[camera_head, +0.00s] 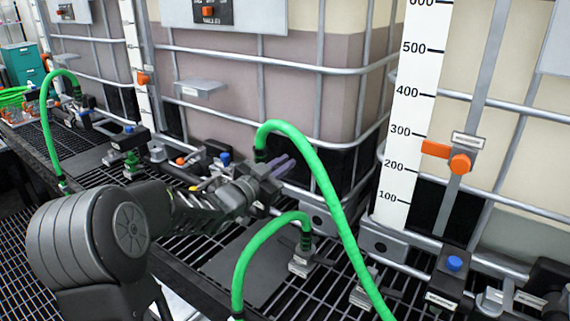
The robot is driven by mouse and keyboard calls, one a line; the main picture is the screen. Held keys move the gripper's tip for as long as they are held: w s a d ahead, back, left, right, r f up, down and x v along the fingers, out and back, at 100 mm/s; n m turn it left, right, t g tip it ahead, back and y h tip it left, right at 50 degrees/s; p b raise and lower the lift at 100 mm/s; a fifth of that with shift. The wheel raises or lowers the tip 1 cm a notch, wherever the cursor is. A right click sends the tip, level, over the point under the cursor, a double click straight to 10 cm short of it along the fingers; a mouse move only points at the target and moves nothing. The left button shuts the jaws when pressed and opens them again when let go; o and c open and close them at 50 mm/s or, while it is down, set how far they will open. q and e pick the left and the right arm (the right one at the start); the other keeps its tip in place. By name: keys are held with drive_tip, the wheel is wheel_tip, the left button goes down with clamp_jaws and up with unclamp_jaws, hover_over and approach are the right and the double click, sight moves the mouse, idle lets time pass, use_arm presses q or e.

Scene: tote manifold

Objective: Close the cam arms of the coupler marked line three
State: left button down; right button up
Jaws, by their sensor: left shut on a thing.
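My left gripper (277,168) reaches in from the left to the base of the middle tote. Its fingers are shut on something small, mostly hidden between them. They are beside the dark coupler end (260,154) of a large green hose (318,170); the cam arms cannot be made out there. A second green hose (262,240) ends in a dark green coupler (305,238) above a metal fitting, to the right of and below the gripper. No marking for line three is readable on either. My right gripper is not in view.
Caged totes (290,100) stand behind, with a white level scale (408,110) and an orange clamp (460,163). Valves with blue caps (454,263) sit along the base. A dark grating (335,285) lies in front. Another green hose (46,120) hangs at left.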

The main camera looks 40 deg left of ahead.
use_arm(q)
drive_tip(key=c, duration=1.5)
unclamp_jaws()
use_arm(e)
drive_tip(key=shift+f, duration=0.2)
